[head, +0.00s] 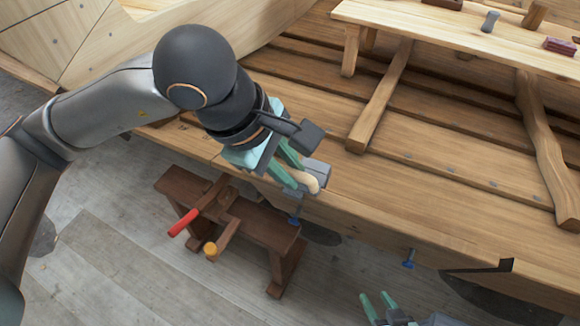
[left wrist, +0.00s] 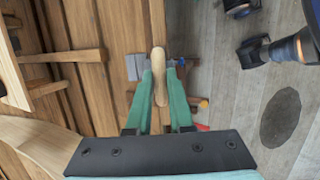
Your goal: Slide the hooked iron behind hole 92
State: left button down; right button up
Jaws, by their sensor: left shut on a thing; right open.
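My left gripper (head: 300,185) is shut on the pale wooden handle (left wrist: 160,80) of a tool with a grey metal head (left wrist: 136,67). The tool hangs over the near edge of the hull planking (head: 420,215); the fingers cover part of it. A thin dark hooked shape (head: 507,265) lies at that edge, lower right; it may be the hooked iron, but I cannot be sure. Blue-tipped pegs (head: 409,259) (head: 294,220) show along the edge. No hole number is legible, so I cannot tell which is hole 92. My right gripper (head: 378,306) is open and empty at the bottom.
A dark wooden bench (head: 262,222) with red- and orange-ended tools stands on the floor below the hull. A raised plank (head: 450,30) on legs holds small items at the top right. Curved ribs (head: 380,95) cross the planking. Bare floor (head: 110,270) lies lower left.

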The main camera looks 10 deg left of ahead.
pick_arm(q)
jog(key=shift+r, duration=0.1)
jog(key=c, duration=0.7)
grip_release()
jog(key=shift+s, duration=0.1)
jog(key=shift+r+p, duration=2.1)
jog(key=shift+r, duration=1.85)
